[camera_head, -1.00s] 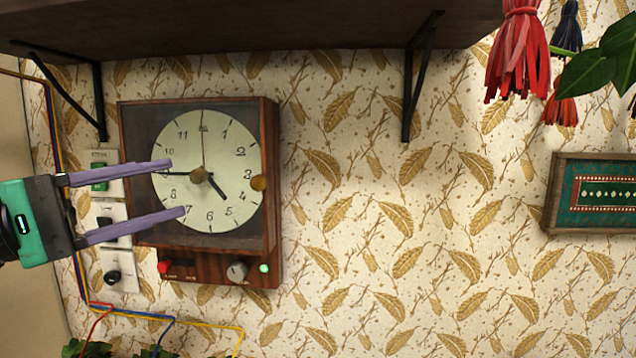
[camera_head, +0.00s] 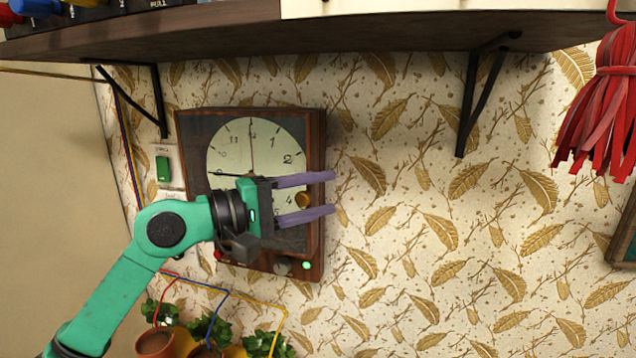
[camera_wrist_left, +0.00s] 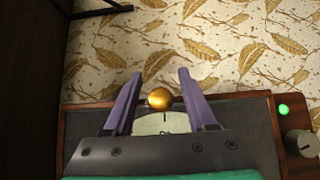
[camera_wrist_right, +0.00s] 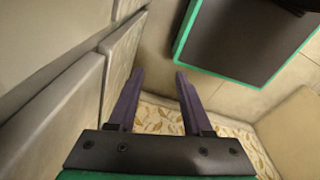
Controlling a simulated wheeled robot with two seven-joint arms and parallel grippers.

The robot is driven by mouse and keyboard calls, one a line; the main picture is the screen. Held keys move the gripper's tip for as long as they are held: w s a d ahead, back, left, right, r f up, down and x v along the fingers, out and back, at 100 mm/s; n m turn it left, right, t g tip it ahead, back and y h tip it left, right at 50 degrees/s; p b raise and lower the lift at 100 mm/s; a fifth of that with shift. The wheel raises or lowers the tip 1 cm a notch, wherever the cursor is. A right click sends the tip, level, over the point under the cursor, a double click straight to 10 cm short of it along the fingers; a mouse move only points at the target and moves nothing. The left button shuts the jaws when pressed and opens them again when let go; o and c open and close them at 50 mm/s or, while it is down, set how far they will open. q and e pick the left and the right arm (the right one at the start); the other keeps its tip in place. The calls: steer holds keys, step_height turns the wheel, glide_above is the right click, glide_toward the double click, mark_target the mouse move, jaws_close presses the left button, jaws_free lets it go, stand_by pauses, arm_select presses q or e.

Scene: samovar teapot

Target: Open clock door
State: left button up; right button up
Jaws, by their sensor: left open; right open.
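The wall clock (camera_head: 316,150) has a wooden case and a dark-bordered door (camera_head: 192,132) over a pale dial; the door looks shut. A round brass knob (camera_head: 303,200) sits at the door's right side. My left gripper (camera_head: 334,193) is open in front of the clock, hiding part of the dial. Its fingers lie above and below the knob, with their tips past the case's right edge. In the left wrist view the knob (camera_wrist_left: 160,99) shows between the open fingers, apart from both. My right gripper (camera_wrist_right: 159,72) is open and empty, seen only in its wrist view.
A wooden shelf (camera_head: 390,38) on black brackets runs above the clock. A green switch (camera_head: 163,168) and wires are at its left, potted plants (camera_head: 207,330) below. A red tassel (camera_head: 603,115) hangs at right. The patterned wall right of the clock is clear.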

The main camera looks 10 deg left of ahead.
arm_select(q)
steer(key=shift+d+f, duration=0.1)
steer(key=shift+d, duration=0.05)
jaws_close()
stand_by(1.2)
